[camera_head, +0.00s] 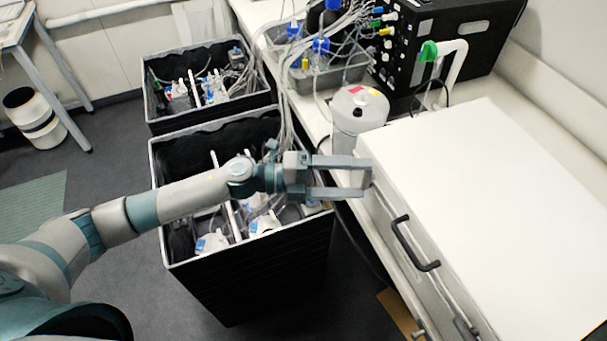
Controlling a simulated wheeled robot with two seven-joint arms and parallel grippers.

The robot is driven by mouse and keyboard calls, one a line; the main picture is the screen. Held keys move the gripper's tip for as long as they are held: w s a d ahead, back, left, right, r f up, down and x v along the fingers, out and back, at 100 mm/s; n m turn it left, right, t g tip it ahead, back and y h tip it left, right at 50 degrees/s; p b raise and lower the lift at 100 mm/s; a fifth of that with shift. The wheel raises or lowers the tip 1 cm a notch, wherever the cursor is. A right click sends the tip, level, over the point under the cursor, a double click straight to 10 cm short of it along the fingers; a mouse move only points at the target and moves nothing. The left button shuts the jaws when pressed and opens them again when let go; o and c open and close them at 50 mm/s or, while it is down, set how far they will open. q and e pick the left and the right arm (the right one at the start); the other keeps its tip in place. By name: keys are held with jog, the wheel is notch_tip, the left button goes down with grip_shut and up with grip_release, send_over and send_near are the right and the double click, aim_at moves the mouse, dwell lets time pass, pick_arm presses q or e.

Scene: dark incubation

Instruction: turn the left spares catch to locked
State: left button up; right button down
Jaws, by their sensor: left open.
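My left gripper (362,177) reaches in from the left with its two grey fingers apart, one above the other. The fingertips are at the far left corner of the white cabinet (490,200), by its front face. I cannot make out a spares catch there; the fingers cover that part of the front, and whether they touch it is unclear. A dark bar handle (412,245) is on the cabinet front, nearer and to the right of the gripper. My right gripper is not in view.
Two black crates (245,280) (205,115) with bottles and tubing stand below and beyond my left arm. A black instrument (450,35) with tubing is at the back. The cabinet top is clear.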

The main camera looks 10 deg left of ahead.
pick_arm(q)
jog(key=b+v, duration=0.7)
jog(key=v, duration=1)
jog(key=shift+a+b, duration=0.2)
jog(key=shift+b, duration=0.1)
jog(key=shift+a, duration=0.1)
